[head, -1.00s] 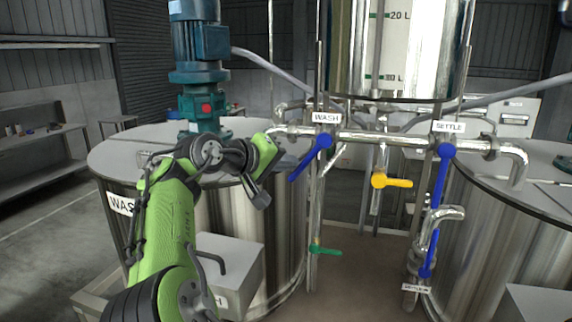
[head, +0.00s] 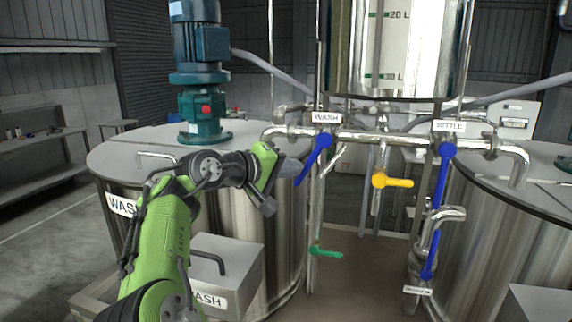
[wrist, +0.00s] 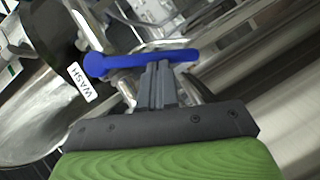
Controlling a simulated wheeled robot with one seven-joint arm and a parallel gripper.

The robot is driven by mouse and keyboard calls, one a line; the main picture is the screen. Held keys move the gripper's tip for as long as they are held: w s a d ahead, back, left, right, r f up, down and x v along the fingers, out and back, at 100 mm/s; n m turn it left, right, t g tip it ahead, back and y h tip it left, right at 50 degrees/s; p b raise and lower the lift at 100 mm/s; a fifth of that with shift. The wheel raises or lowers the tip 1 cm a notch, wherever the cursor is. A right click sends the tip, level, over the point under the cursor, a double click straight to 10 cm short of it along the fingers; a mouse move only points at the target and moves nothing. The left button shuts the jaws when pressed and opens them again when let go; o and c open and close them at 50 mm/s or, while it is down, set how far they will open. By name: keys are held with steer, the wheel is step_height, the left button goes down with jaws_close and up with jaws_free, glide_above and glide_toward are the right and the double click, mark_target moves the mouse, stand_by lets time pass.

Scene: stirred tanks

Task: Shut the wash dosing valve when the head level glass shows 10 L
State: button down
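The wash dosing valve's blue lever (head: 313,160) slants down and left from its pivot on the horizontal pipe, under the WASH label (head: 326,118). In the wrist view the blue lever (wrist: 145,60) lies across the picture just beyond my fingertips. My gripper (head: 291,169) is at the lever's left side. In the wrist view my gripper's fingers (wrist: 158,70) are together, tips at or touching the lever's edge; I cannot tell contact for certain.
The SETTLE blue lever (head: 441,195) hangs nearly straight down. A yellow lever (head: 395,182) and a green lever (head: 327,253) sit between the valves. The wash tank (head: 285,230) with its motor (head: 200,70) stands left, another tank (head: 490,240) right.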

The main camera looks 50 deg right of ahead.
steer(key=shift+s+d+f+n+g+h+b, duration=0.2)
steer(key=shift+s+d+f+n+h+b, duration=0.05)
steer(key=shift+s+f+n+h+b, duration=0.3)
steer(key=shift+s+d+f+n+g+h+b, duration=0.25)
steer(key=shift+s+f+n+h+b, duration=0.15)
steer(key=shift+n, duration=0.25)
steer(key=shift+s+d+f, duration=0.2)
steer(key=shift+s+d, duration=0.05)
steer(key=shift+s, duration=0.25)
steer(key=shift+r, duration=0.1)
